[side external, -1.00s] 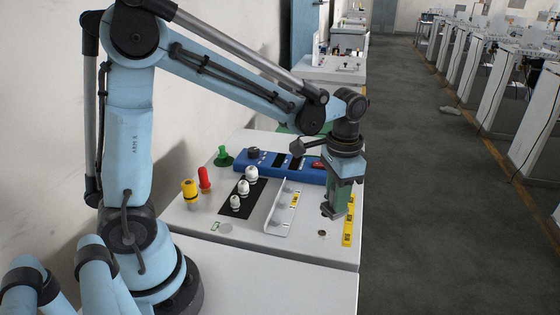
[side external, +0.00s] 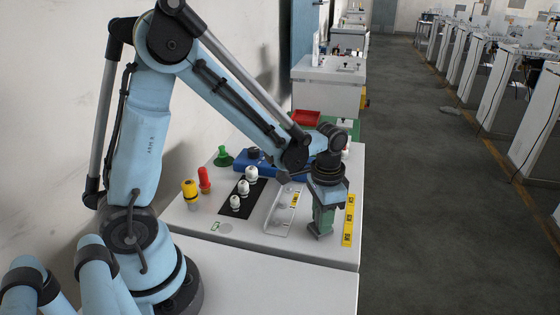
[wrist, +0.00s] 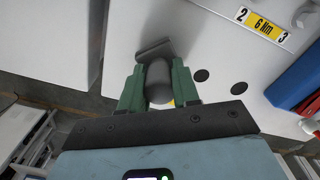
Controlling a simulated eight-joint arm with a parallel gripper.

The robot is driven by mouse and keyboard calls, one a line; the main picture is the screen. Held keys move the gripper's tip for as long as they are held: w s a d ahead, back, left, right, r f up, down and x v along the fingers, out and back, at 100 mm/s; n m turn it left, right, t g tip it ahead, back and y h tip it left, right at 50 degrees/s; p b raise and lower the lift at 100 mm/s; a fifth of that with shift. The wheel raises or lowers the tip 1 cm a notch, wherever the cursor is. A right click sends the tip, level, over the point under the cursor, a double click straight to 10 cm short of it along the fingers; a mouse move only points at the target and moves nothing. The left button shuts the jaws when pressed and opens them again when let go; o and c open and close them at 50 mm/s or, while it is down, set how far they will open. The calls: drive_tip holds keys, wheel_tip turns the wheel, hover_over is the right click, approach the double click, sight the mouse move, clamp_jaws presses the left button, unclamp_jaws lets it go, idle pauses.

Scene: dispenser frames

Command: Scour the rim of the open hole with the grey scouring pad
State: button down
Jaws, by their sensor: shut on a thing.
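My gripper (wrist: 160,92) is shut on the grey scouring pad (wrist: 155,50), whose rounded grey body sits between the green fingers with a flat grey end beyond them. In the side view my gripper (side external: 320,232) points down, low at the front right of the white bench top. In the wrist view, two dark round spots, one nearer (wrist: 200,75) and one farther (wrist: 239,88), lie to the right of the pad. I cannot tell which is the open hole. In the side view the hole is hidden by my gripper. Contact between pad and bench is unclear.
A white bracket (side external: 279,217) stands left of my gripper. White knobs on a black strip (side external: 247,196), a yellow post (side external: 190,190), a red post (side external: 204,178) and a green knob (side external: 223,156) are farther left. A blue device (side external: 250,160) lies behind.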

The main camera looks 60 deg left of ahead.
drive_tip(key=shift+s+a+r, duration=0.1)
drive_tip(key=shift+s+a, duration=0.25)
drive_tip(key=shift+s+a+f, duration=0.2)
drive_tip(key=shift+s+a, duration=0.05)
drive_tip(key=shift+w+d+r, duration=0.1)
drive_tip(key=shift+w+d, duration=1.15)
drive_tip(key=shift+w+d+r, duration=0.15)
drive_tip(key=shift+w+d, duration=0.1)
wheel_tip(320, 180, up, 8)
drive_tip(key=shift+f, duration=0.25)
